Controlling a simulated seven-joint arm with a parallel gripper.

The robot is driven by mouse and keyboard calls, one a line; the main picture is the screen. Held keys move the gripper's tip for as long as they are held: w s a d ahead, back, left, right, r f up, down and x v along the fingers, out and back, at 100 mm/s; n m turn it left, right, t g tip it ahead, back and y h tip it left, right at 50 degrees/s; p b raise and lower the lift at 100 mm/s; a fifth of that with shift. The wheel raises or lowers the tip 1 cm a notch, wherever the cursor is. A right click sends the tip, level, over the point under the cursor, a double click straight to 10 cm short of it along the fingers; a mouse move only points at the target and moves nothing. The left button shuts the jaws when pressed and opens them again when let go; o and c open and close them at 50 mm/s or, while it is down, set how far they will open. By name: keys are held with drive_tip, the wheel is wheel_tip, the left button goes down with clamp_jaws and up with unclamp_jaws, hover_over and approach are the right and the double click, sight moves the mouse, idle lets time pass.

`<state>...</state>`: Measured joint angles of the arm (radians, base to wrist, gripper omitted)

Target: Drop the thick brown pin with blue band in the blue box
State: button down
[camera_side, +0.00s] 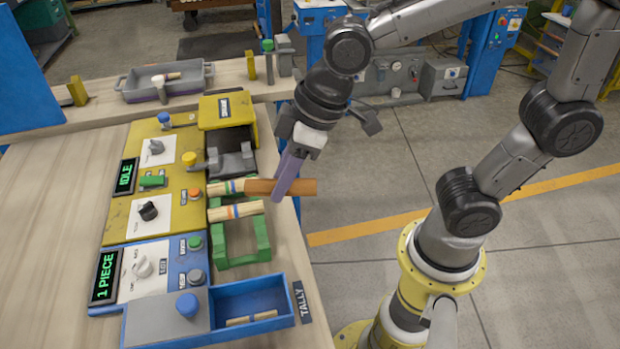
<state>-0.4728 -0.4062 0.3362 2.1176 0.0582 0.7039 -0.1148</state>
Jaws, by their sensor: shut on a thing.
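My gripper (287,180), with purple fingers, is shut on a thick brown pin (262,187). The pin lies roughly level, and its right end sticks out past the fingers. I cannot see a blue band on it; the fingers cover part of it. The blue box (286,298) is at the front of the bench, below the gripper in the picture. Pale pins (250,319) lie inside it.
A second pale banded pin (247,209) lies on the green rack (262,240). The yellow and blue control panels (170,215) with knobs and buttons stand left of the rack. A grey tray (190,80) with a mallet-like item is at the back. A TALLY sign (301,302) stands beside the box.

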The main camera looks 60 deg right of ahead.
drive_tip(key=s+a+f+n, duration=0.1)
drive_tip(key=a+f+n, duration=0.35)
drive_tip(key=a, duration=0.85)
drive_tip(key=shift+m+g+y, duration=0.3)
drive_tip(key=shift+m+g, duration=0.1)
drive_tip(key=shift+m, duration=0.55)
drive_tip(key=shift+s+a+f, duration=0.1)
drive_tip(key=shift+s+f, duration=0.05)
drive_tip(key=shift+f, duration=1.75)
drive_tip(key=shift+s+f, duration=0.1)
drive_tip(key=shift+f, duration=1.75)
drive_tip(key=c, duration=0.5)
unclamp_jaws()
